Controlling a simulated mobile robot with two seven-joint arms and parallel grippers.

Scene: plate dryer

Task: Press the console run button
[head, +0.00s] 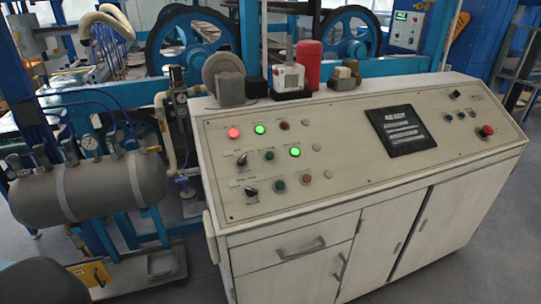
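The white console (340,155) stands in the middle of the head view with a sloped panel. On the panel's left are a lit red light (233,132), two lit green lights (259,129) (295,151), a dark red button (284,125), unlit green buttons (269,155) (279,185) and a brown-red button (304,180). A black screen (401,131) sits right of them. A large red button (486,131) is at the far right. Labels are too small to read, so I cannot tell which is the run button. Neither gripper is in view.
A grey tank (90,190) with pipes stands left of the console. A red cylinder (309,65) and small blocks (345,75) stand on the console's back ledge. Blue machinery with large wheels (190,40) is behind. The floor (440,275) in front at right is clear.

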